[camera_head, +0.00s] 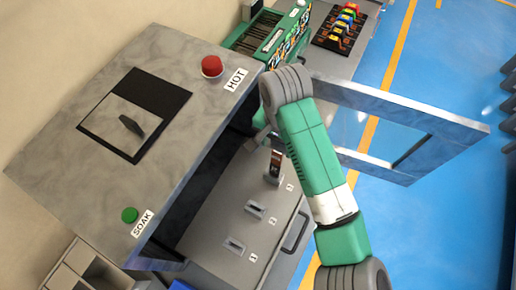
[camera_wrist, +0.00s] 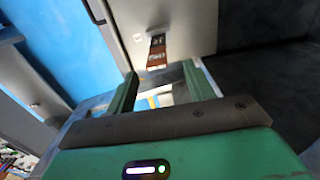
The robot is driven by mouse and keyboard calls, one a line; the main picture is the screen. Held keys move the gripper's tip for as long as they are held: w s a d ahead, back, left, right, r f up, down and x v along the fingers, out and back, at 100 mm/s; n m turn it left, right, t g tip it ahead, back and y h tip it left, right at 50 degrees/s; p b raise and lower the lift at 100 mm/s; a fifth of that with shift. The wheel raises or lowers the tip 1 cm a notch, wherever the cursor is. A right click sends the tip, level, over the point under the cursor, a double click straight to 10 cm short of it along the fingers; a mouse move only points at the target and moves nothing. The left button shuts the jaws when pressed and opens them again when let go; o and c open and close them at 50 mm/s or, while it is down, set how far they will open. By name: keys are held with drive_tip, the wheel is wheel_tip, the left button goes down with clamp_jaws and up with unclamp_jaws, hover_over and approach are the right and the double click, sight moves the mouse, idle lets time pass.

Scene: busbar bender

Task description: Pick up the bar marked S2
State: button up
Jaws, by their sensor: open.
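A copper-brown bar (camera_head: 276,160) stands in a holder on the grey pull-out tray (camera_head: 225,215), at the slot nearest my arm. In the wrist view the bar (camera_wrist: 157,52) shows just beyond the fingertips, between their lines. It has pale markings that I cannot read clearly, so I cannot tell whether it is S2. My gripper (camera_wrist: 161,74) is open, with its two green fingers apart and nothing between them. In the head view my gripper is mostly hidden behind my arm.
The grey cabinet has a red knob (camera_head: 211,66) by HOT and a green button (camera_head: 130,214) by SOAK. Its open door (camera_head: 400,105) stands out to the right. The other two tray slots (camera_head: 255,209) look empty. A rack of colored items (camera_head: 341,27) sits behind.

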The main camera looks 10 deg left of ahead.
sight(276, 159)
drive_tip(key=f, duration=0.7)
drive_tip(key=shift+s+d+f, duration=0.2)
drive_tip(key=shift+s+f, duration=0.05)
drive_tip(key=shift+f, duration=0.15)
clamp_jaws()
